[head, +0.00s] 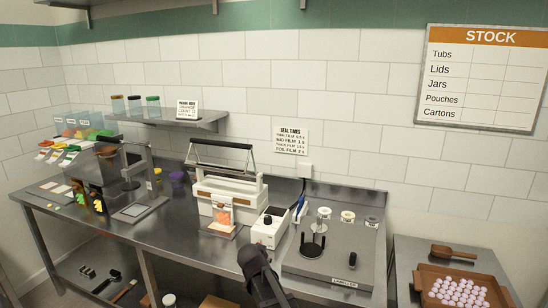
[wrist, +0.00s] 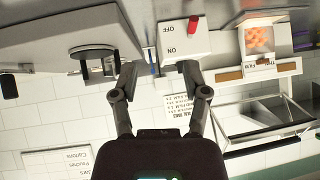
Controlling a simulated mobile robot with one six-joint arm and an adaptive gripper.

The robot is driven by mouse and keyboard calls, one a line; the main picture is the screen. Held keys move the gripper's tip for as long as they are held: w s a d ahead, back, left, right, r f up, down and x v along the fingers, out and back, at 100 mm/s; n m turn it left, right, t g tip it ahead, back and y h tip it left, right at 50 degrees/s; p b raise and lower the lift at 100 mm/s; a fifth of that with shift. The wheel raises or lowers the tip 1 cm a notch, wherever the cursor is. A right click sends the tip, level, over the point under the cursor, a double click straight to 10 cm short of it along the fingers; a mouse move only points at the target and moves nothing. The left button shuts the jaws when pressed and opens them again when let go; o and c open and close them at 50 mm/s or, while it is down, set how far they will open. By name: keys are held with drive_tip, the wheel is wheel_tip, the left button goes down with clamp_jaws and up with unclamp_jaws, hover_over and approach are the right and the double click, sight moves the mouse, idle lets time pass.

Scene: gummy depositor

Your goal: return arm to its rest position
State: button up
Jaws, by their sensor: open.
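My arm's dark end (head: 260,272) shows at the bottom middle of the head view, in front of the steel bench. My gripper (wrist: 156,72) fills the lower middle of the wrist view, which is upside down. Its two fingers are spread apart with nothing between them. Past the fingertips in that view are a white switch box (wrist: 184,38) marked ON and OFF and a grey machine (wrist: 60,38) with a black round part. In the head view the fingertips are hard to make out.
The steel bench (head: 160,232) carries a white sealer (head: 228,196) with an orange-filled pouch, a white switch box (head: 270,228) and a grey labeller (head: 330,258). A side table at right holds a brown tray (head: 508,297) of pale sweets and a scoop (head: 455,252). A shelf (head: 180,120) holds jars.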

drive_tip(key=s+d+f+n+g+b, duration=0.2)
drive_tip(key=s+d+f+g, duration=0.2)
drive_tip(key=s+d, duration=0.6)
drive_tip(key=s+d+f+n+g+y+b, duration=0.1)
drive_tip(key=s+d+f+g, duration=0.4)
drive_tip(key=s+d, duration=0.6)
drive_tip(key=shift+s+f+n+y+b, duration=0.35)
drive_tip(key=shift+s+f+b, duration=0.45)
drive_tip(key=shift+s, duration=0.75)
